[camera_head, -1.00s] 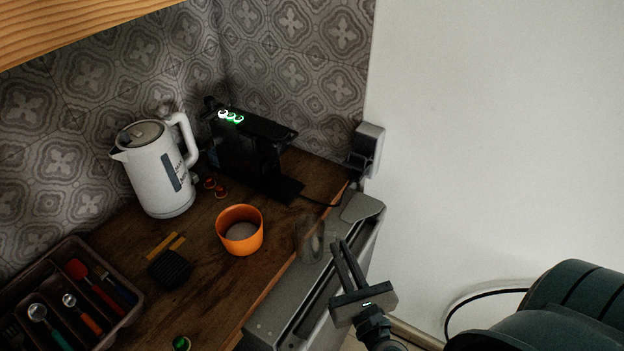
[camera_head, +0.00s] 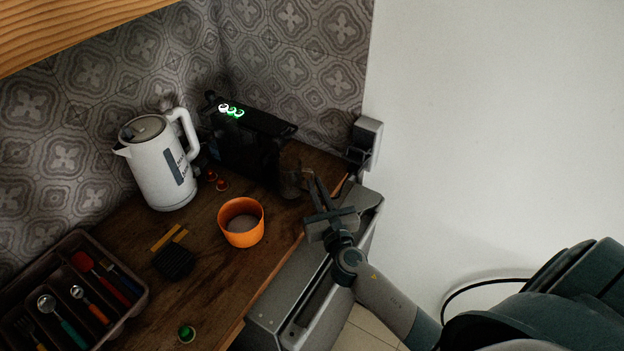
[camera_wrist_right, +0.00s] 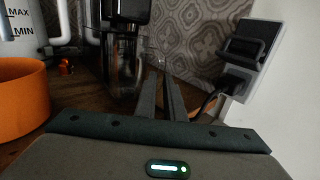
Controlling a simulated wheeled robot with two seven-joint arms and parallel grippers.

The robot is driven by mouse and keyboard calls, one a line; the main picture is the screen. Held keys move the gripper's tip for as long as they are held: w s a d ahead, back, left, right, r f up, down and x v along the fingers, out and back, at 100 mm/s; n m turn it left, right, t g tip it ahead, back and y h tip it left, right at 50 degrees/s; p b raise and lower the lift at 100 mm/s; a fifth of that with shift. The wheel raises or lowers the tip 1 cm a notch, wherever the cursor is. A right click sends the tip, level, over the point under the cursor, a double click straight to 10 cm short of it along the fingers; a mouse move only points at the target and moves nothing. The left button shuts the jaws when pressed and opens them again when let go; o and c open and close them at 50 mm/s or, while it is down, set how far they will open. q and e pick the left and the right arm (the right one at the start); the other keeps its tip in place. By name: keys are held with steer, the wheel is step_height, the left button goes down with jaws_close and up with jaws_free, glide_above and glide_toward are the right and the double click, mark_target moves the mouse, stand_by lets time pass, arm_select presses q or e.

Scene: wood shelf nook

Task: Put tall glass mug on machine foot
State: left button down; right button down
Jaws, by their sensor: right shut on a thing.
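The tall glass mug (camera_head: 290,181) is see-through and hard to make out; it is upright, in front of the black coffee machine (camera_head: 250,145). My right gripper (camera_head: 316,181) is on the mug's right side, its fingers shut on it, seemingly at the handle. In the right wrist view the dark glass of the mug (camera_wrist_right: 123,75) shows just left of the fingers (camera_wrist_right: 160,80). The mug overlaps the machine's foot, which is mostly hidden; I cannot tell whether it touches the foot or hangs above it. My left gripper is not in view.
An orange bowl (camera_head: 241,222) stands on the wood counter, left of my right gripper. A white kettle (camera_head: 160,170) stands left of the machine, with red capsules (camera_head: 217,181) between. A cutlery tray (camera_head: 135,305) is at lower left. A wall socket (camera_head: 365,142) is at right.

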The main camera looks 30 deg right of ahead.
mark_target(312, 177)
steer(key=shift+w+r, duration=0.1)
steer(key=shift+w+d, duration=0.1)
steer(key=shift+w, duration=0.2)
steer(key=w, duration=0.3)
steer(key=shift+w+d, duration=0.15)
steer(key=shift+d, duration=0.15)
steer(key=shift+f+b, duration=0.5)
steer(key=shift+b, duration=0.1)
steer(key=shift+r, duration=0.15)
steer(key=shift+s, duration=0.2)
